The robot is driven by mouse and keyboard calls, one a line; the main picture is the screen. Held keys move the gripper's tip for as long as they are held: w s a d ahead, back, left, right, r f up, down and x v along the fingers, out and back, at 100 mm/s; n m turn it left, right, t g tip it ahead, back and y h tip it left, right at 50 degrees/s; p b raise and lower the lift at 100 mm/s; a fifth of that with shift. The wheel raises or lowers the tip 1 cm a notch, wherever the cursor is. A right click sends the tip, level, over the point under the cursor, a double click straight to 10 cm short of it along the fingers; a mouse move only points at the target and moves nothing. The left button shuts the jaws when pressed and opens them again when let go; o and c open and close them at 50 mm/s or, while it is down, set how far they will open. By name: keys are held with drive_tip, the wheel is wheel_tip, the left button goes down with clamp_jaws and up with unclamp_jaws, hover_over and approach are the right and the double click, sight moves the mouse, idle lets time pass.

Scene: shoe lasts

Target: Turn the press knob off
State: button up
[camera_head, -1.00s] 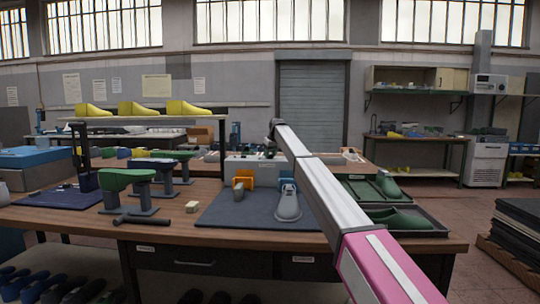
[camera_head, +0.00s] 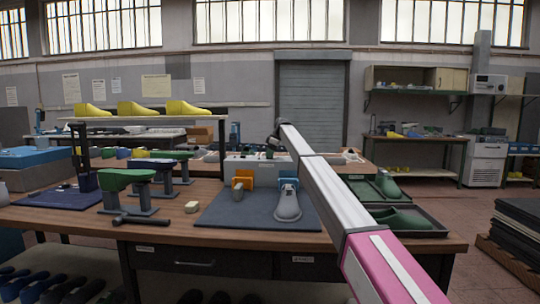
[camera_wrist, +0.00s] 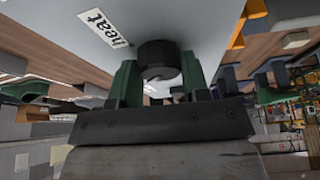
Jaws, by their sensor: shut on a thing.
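A round black knob (camera_wrist: 158,57) sits on a pale grey panel (camera_wrist: 190,20) in the wrist view, beside a white label reading "heat" (camera_wrist: 103,27). My gripper (camera_wrist: 157,85) has its two green fingers on either side of the knob, shut on it. The knob's pointer or setting cannot be read. In the head view, a pale grey box (camera_head: 236,166) stands on the workbench behind the mat, near the far end of my arm. The knob and my gripper cannot be made out clearly there.
Orange (camera_head: 266,175) and blue pieces stand by the box. Dark trays with green lasts (camera_head: 402,219) lie at the right. Green-topped stands (camera_head: 125,178) are at the left.

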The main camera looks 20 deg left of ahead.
drive_tip(key=shift+n, duration=0.5)
drive_tip(key=o, duration=0.9)
drive_tip(key=v, duration=1)
drive_tip(key=shift+w+r, duration=0.2)
drive_tip(key=shift+r, duration=0.15)
